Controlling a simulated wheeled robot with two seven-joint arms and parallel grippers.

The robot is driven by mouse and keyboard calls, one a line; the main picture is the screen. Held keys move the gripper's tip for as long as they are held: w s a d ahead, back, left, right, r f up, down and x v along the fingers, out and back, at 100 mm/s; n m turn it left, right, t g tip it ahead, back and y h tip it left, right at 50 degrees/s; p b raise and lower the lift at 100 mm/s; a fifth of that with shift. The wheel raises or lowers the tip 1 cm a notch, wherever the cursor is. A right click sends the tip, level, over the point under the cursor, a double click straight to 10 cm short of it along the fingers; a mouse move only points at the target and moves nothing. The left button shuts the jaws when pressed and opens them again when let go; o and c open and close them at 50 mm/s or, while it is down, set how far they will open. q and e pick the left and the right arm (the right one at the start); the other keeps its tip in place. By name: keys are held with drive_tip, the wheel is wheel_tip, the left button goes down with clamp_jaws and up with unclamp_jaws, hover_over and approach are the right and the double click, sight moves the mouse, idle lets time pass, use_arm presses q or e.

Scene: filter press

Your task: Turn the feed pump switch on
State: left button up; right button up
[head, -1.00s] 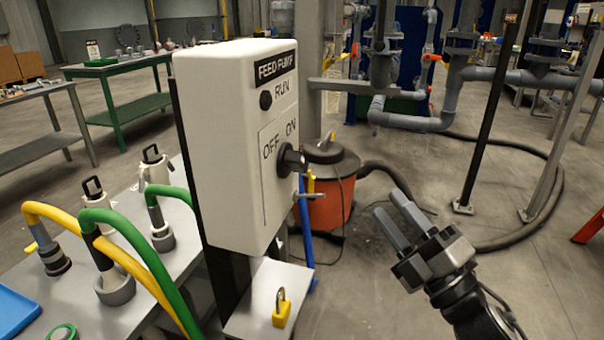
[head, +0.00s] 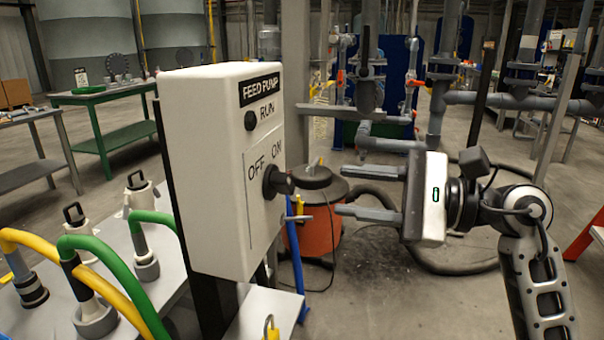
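The white feed pump box (head: 205,170) stands on a dark post left of centre. Its front bears the labels FEED PUMP, RUN, OFF and ON. The black feed pump switch knob (head: 277,182) sticks out below the OFF and ON labels; which one it points to I cannot tell. A dark round RUN lamp (head: 251,120) sits above it. My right gripper (head: 340,190) is open and empty to the right of the knob, fingers pointing left toward it, with a gap between. My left gripper is not in view.
A yellow padlock (head: 271,332) sits on a small shelf (head: 258,312) below the box. Green (head: 120,265) and yellow hoses (head: 60,248) rise from a bench at left. An orange drum vacuum (head: 316,225) stands behind the knob. Grey pipes (head: 520,100) run at back right.

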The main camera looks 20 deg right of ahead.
sight(290, 184)
drive_tip(key=p+x, duration=0.1)
drive_tip(key=x, duration=0.6)
drive_tip(key=shift+w+a+p, duration=0.25)
drive_tip(key=shift+a+p, duration=0.05)
drive_tip(key=shift+a, duration=0.05)
clamp_jaws()
